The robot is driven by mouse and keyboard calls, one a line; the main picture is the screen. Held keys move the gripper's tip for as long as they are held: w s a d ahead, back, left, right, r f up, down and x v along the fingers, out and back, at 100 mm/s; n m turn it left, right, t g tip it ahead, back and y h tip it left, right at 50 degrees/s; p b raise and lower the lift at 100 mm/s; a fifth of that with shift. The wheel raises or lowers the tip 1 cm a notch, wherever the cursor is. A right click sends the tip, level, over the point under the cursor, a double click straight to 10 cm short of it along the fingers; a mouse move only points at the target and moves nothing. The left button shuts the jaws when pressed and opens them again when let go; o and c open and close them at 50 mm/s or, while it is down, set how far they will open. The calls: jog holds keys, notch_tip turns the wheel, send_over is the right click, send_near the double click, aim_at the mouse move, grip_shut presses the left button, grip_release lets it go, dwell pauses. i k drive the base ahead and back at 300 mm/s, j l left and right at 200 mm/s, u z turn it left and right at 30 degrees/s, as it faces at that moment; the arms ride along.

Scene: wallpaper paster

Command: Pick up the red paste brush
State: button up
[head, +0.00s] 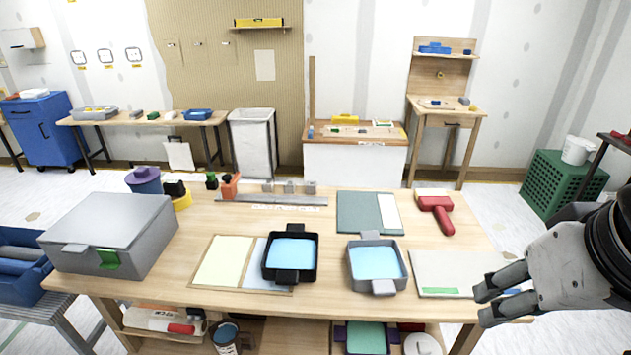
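The red paste brush (439,212) lies flat at the back right of the wooden table (320,327). It has a red handle pointing toward the front right and a pale bristle end at the back left. My gripper (483,304) is at the right front, near the table's right edge, in front of and to the right of the brush and apart from it. Its two grey fingers show a gap between their tips, and nothing is seen between them.
A white board (455,262) with a green strip lies between my gripper and the brush. A grey tray (403,266) and black tray (268,262) hold blue paste. A green mat (358,213) lies left of the brush. A grey box (112,222) stands at left.

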aim_at(436, 200)
jog(key=i+l, duration=0.15)
jog(key=i, duration=0.45)
jog(key=i+l, duration=0.15)
jog(key=i, duration=0.45)
